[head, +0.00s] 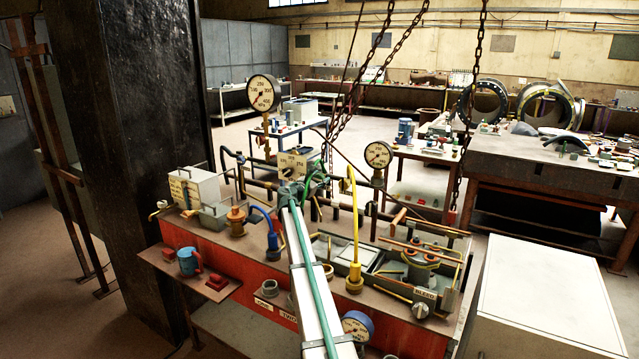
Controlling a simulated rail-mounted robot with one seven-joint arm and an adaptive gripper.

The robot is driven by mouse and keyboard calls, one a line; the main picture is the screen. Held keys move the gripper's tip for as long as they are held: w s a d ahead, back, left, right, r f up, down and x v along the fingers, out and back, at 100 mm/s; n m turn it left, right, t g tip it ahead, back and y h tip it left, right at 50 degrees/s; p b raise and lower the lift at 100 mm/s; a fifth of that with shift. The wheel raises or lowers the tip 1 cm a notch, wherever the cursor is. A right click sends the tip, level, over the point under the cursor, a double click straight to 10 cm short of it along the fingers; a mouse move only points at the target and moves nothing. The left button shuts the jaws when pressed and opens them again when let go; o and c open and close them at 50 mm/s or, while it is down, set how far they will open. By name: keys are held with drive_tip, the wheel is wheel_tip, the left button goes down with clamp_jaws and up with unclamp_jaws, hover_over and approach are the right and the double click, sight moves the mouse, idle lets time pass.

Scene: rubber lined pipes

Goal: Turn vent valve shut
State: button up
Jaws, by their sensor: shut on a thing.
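My gripper is shut on a part there, which I take to be the vent valve. The valve's handle is mostly hidden by my gripper and wrist, so its angle cannot be told. A dial gauge (263,93) stands on a pipe to the left, another (378,155) to the right. A blue-rimmed gauge (357,325) is at the bench's front.
A yellow hose (354,215) rises right of my arm, a blue hose (265,220) curves on its left. Hanging chains (352,100) come down close behind my gripper. A tray with a pump (420,265) and a white cabinet (545,295) lie right; a black column (120,130) stands left.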

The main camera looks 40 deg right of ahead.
drive_tip(key=m+b, duration=0.2)
drive_tip(key=b, duration=0.1)
drive_tip(key=f+m+b, duration=0.1)
drive_tip(key=b, duration=0.3)
drive_tip(key=shift+m, duration=0.4)
drive_tip(key=m+b, duration=0.5)
drive_tip(key=b, duration=0.3)
drive_tip(key=shift+m, duration=0.3)
drive_tip(key=m+b, duration=0.4)
drive_tip(key=b, duration=0.2)
drive_tip(key=m+b, duration=0.3)
drive_tip(key=b, duration=0.1)
drive_tip(key=shift+s+r+m, duration=0.1)
drive_tip(key=shift+r+m, duration=0.2)
drive_tip(key=shift+m, duration=0.1)
drive_tip(key=o, duration=1.1)
drive_tip(key=shift+o, duration=0.2)
drive_tip(key=v, duration=1.2)
